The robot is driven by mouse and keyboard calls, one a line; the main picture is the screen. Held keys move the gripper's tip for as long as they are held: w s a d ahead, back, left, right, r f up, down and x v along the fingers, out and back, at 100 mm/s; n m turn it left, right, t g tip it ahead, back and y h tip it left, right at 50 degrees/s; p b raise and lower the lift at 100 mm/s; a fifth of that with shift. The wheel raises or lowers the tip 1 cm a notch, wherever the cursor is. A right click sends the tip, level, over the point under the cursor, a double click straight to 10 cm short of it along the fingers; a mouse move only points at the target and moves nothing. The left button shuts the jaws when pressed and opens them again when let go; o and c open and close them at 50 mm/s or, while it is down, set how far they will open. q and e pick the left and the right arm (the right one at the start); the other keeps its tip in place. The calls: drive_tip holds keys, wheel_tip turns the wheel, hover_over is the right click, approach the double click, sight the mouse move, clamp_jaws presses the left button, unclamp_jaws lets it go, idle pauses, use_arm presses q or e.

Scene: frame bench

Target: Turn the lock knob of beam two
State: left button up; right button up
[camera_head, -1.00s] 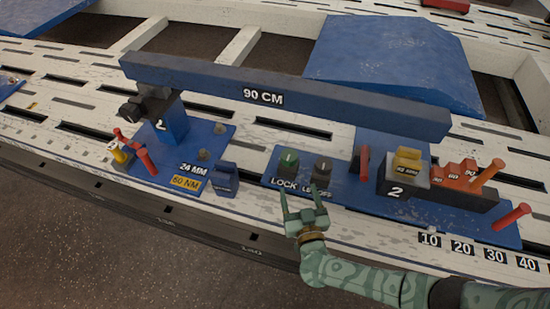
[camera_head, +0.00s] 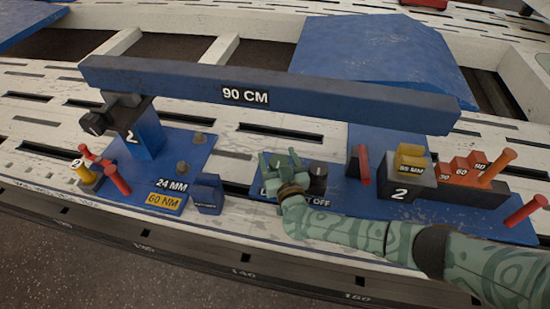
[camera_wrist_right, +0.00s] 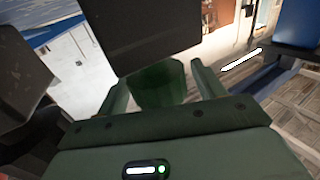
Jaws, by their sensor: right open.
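Beam two is the long blue-grey bar marked 90 CM (camera_head: 330,102), resting on two blue stands marked 2. The green lock knob (camera_wrist_right: 160,84) stands between the fingers of my right gripper (camera_head: 279,160) in the wrist view. The gripper is open, with a finger on each side of the knob; I cannot tell whether they touch it. In the head view the gripper hides most of the knob and part of the LOCK label. A black knob (camera_head: 318,178) stands just right of it, above the word OFF. My left gripper is not in view.
A red lever (camera_head: 363,165) and the right stand block marked 2 (camera_head: 398,187) are to the right. A small blue block (camera_head: 208,193) is to the left. The beam passes behind and above the knobs. Orange blocks (camera_head: 466,172) and red pegs stand far right.

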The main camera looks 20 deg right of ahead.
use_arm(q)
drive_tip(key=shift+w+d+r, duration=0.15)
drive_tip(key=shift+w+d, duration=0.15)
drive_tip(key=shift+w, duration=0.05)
use_arm(e)
drive_tip(key=shift+w+d+r, duration=0.1)
drive_tip(key=shift+w, duration=0.25)
drive_tip(key=c, duration=1)
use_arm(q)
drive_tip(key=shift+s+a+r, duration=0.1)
